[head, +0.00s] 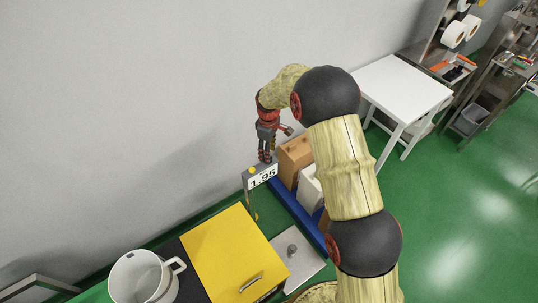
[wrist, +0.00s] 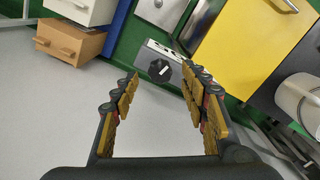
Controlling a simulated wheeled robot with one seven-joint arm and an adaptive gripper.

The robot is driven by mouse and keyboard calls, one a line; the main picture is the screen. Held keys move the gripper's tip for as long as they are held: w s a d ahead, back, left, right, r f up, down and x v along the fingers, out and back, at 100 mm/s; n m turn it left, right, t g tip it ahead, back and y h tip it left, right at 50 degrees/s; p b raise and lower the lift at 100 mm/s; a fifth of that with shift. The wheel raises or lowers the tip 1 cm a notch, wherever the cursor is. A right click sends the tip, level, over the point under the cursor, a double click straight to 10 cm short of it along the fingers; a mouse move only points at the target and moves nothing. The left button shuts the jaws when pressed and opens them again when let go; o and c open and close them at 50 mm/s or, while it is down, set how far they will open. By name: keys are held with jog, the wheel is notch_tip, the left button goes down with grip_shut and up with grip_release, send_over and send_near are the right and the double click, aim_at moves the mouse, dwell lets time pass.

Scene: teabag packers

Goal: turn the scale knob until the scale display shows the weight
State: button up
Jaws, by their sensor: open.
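The scale display (head: 263,177) is a small panel on a post and reads 1.95 in the head view. In the wrist view, the scale knob (wrist: 160,70) is a round black dial on the grey face of the scale head (wrist: 175,55). My gripper (head: 266,155) points down at the wall side, just above and behind the display. In the wrist view my gripper (wrist: 159,76) is open, its two fingers apart, with the knob showing between the fingertips. Nothing is held. I cannot tell whether either finger touches the knob.
A brown box (head: 291,152) and a white box (head: 309,188) stand right of the display along a blue strip (head: 297,212). A yellow panel (head: 232,258), a metal plate (head: 302,263) and a white mug (head: 137,278) are nearer. The wall is close behind my gripper.

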jog(key=shift+f, duration=1.55)
jog(key=shift+c, duration=0.8)
jog(key=c, duration=1)
